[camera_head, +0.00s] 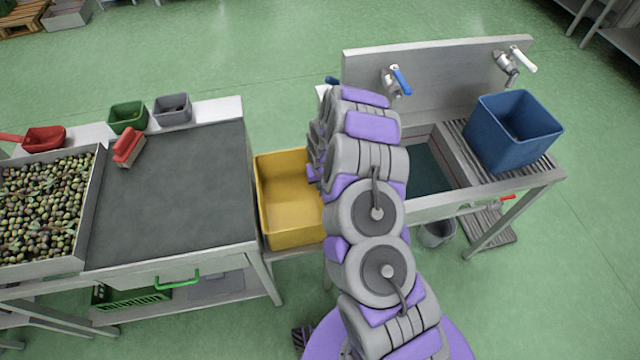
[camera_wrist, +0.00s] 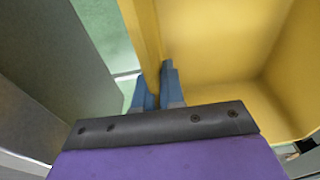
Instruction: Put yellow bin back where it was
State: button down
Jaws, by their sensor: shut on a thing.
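The yellow bin (camera_head: 286,205) is an open, empty-looking box between the dark-topped table and the sink unit. Its right part is hidden behind my arm in the head view. In the wrist view, my gripper (camera_wrist: 158,92) has its blue fingers on either side of the yellow bin's wall (camera_wrist: 146,40), shut on it. The bin's inside fills the right of that view. In the head view the gripper itself is hidden by my arm. I cannot tell whether the bin rests on the low surface below it or hangs just above it.
The dark-topped table (camera_head: 175,190) stands close on the left, with an olive tray (camera_head: 45,205), a red brush (camera_head: 128,147), a green bin (camera_head: 127,117) and a grey bin (camera_head: 172,108). On the right are the sink (camera_head: 430,165) and a blue bin (camera_head: 512,130) on its drainboard.

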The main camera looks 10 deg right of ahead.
jog(key=shift+d+f, duration=0.1)
jog(key=shift+d, duration=0.15)
jog(key=c, duration=1.4)
grip_release()
jog(key=shift+d, duration=0.15)
jog(key=shift+o, duration=0.7)
jog(key=shift+a, duration=0.7)
jog(key=r+p, duration=0.1)
jog(key=r, duration=0.3)
jog(key=s+r, duration=0.1)
jog(key=r, duration=0.3)
jog(key=r+p, duration=0.1)
jog(key=r, duration=0.3)
jog(key=shift+s+d+r+p, duration=0.2)
jog(key=shift+s+d+p, duration=0.05)
jog(key=shift+d+p, duration=0.1)
jog(key=s+a+r+g, duration=0.1)
jog(key=s+r, duration=1.3)
jog(key=r, duration=0.5)
jog(key=s+r, duration=0.3)
jog(key=s, duration=0.6)
jog(key=s+r+g, duration=0.1)
jog(key=s+r, duration=0.2)
jog(key=s, duration=0.5)
jog(key=s+r+g, duration=0.1)
jog(key=s+r, duration=0.2)
jog(key=s, duration=0.6)
jog(key=shift+s+d, duration=0.35)
jog(key=shift+d, duration=0.05)
